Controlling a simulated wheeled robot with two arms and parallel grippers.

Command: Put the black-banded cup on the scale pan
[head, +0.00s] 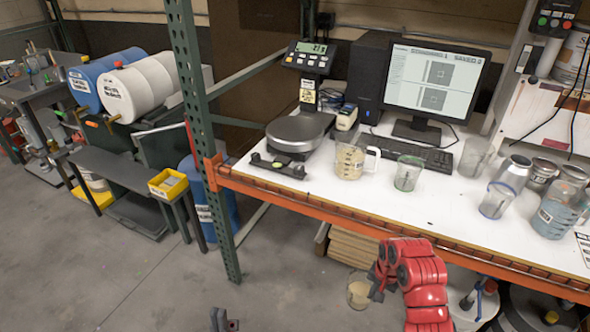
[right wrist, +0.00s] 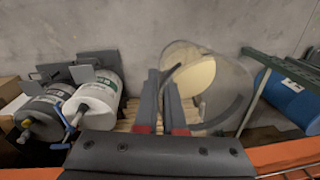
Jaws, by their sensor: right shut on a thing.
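A clear cup (head: 358,293) with pale cream contents hangs low in front of the bench, below its front edge. In the right wrist view the cup (right wrist: 222,85) shows a dark curved band. My right gripper (head: 377,289) is shut on the cup's side; its fingers (right wrist: 163,95) hide just where they grip. The round grey scale pan (head: 299,131) is empty, on the bench up and left of the cup. My left gripper (head: 225,320) is only partly in view at the bottom edge, far from the bench top; its opening is unclear.
A jug with cream contents (head: 350,162), a green-banded cup (head: 408,175) and a blue-banded cup (head: 495,201) stand right of the scale. The orange bench beam (head: 400,244) and green post (head: 196,120) are obstacles.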

